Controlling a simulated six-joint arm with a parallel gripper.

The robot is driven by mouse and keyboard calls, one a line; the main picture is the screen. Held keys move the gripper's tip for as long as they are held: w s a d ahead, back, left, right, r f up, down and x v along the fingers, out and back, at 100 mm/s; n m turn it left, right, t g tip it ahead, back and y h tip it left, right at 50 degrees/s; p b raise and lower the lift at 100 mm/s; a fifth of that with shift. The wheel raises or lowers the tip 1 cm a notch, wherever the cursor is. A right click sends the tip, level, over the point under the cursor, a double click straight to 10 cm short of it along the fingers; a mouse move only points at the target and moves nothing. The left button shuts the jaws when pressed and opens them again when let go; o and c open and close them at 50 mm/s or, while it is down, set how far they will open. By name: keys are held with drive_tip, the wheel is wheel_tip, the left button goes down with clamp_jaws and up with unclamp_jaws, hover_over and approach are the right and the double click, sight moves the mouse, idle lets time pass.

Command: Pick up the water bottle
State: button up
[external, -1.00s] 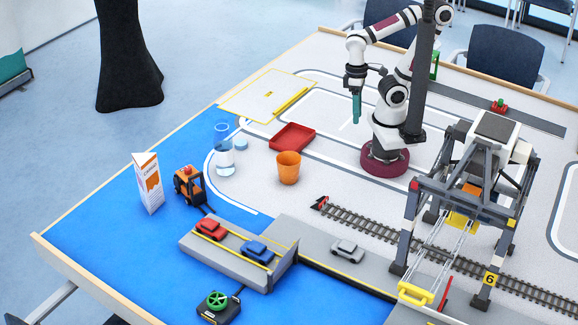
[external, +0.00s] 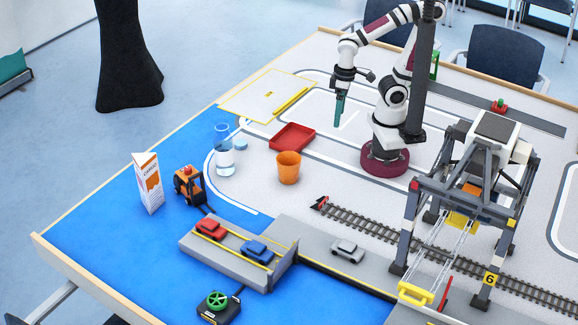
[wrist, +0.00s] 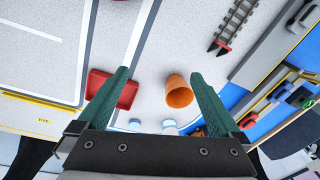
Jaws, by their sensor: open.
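The water bottle (external: 224,158) is clear with water in its lower part and stands upright on the table, left of the red tray. In the wrist view, what looks like the bottle (wrist: 169,127) shows small between the fingers, low in the picture and partly hidden. My gripper (external: 339,122) has green fingers and hangs in the air, right of the bottle and well apart from it. In the wrist view my gripper (wrist: 160,73) is open, with nothing between its fingertips.
A small blue-white disc (external: 241,145) lies beside the bottle. The red tray (external: 292,137) and orange cup (external: 288,168) stand between bottle and arm. A carton (external: 149,183) and toy forklift (external: 189,185) stand left of it. The gantry crane (external: 470,190) is at right.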

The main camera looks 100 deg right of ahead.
drive_tip(key=w+d+f+n+t+h, duration=0.1)
drive_tip(key=w+d+f+n+t, duration=0.15)
drive_tip(key=w+d, duration=0.45)
drive_tip(key=w+d+f+n+t+h, duration=0.1)
drive_tip(key=w+d+f+t, duration=0.25)
drive_tip(key=w, duration=0.75)
drive_tip(key=n+t+y, duration=0.3)
drive_tip(key=n+t, duration=0.1)
drive_tip(key=t, duration=0.2)
approach(216, 151)
drive_tip(key=shift+y, duration=0.4)
drive_tip(key=w+f, duration=0.2)
drive_tip(key=w, duration=0.1)
drive_tip(key=shift+w+d+f, duration=0.3)
drive_tip(key=shift+d+f, duration=0.05)
drive_tip(key=shift+f, duration=0.05)
drive_tip(key=shift+m, duration=0.25)
drive_tip(key=x, duration=0.6)
drive_tip(key=shift+w+d+r, duration=0.1)
drive_tip(key=shift+w+d, duration=0.05)
drive_tip(key=c, duration=1.5)
